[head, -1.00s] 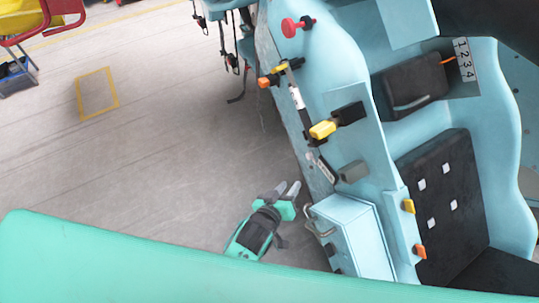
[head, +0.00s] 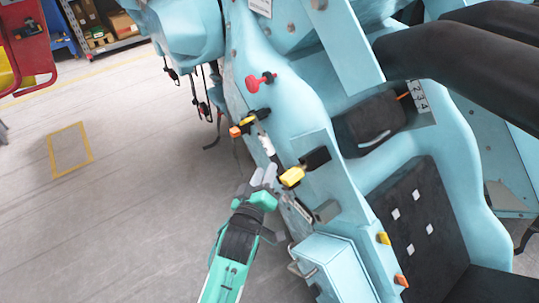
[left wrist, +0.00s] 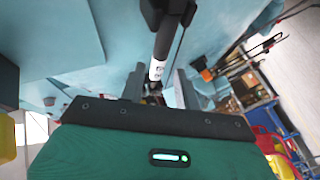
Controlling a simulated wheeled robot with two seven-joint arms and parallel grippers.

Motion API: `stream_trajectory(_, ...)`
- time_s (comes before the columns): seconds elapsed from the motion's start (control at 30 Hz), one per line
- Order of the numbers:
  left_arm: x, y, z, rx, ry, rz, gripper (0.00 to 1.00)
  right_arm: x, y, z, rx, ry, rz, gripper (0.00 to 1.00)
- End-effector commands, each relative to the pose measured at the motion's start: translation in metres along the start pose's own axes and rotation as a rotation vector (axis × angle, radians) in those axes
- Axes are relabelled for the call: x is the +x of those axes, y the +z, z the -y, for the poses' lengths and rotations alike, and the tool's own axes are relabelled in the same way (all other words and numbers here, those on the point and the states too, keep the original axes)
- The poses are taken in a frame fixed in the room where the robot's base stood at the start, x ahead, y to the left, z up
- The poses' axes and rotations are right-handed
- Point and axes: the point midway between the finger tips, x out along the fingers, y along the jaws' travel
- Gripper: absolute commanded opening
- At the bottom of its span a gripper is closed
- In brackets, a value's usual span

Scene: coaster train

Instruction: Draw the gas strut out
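The gas strut is a slim black rod with a white labelled section (head: 267,145), set along the side of the light-blue coaster car (head: 285,95). Its lower part is partly hidden behind my gripper and a yellow-tipped black handle (head: 293,176). My left gripper (head: 263,175) is beside the strut, its two grey fingers apart and empty. In the left wrist view the strut (left wrist: 158,68) runs down from the top between the open fingers (left wrist: 158,90); I cannot tell whether either finger touches it. My right gripper is not in view.
A light-blue box (head: 325,265) with a handle is below the gripper. Black padded seats (head: 415,225) are at right.

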Motion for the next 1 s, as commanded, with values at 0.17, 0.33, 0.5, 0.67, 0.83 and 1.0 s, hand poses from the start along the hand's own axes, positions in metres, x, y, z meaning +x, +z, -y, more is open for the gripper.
stream_trajectory(0.17,0.032,-0.003,-0.002,0.000,0.000,-0.001,0.33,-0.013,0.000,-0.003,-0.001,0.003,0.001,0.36)
stream_trajectory(0.33,0.050,-0.001,-0.001,0.001,0.000,0.000,0.33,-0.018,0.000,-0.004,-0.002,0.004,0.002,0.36)
stream_trajectory(0.5,0.057,0.000,0.000,0.000,0.000,0.000,0.33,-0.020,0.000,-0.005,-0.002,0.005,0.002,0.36)
stream_trajectory(0.67,0.058,0.000,0.001,0.000,0.000,0.000,0.33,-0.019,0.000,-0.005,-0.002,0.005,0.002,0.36)
stream_trajectory(0.83,0.058,0.000,0.000,0.000,0.000,0.000,0.19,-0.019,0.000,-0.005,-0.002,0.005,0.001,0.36)
stream_trajectory(1.0,0.058,0.000,0.000,0.000,0.000,0.000,0.17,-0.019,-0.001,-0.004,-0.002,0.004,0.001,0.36)
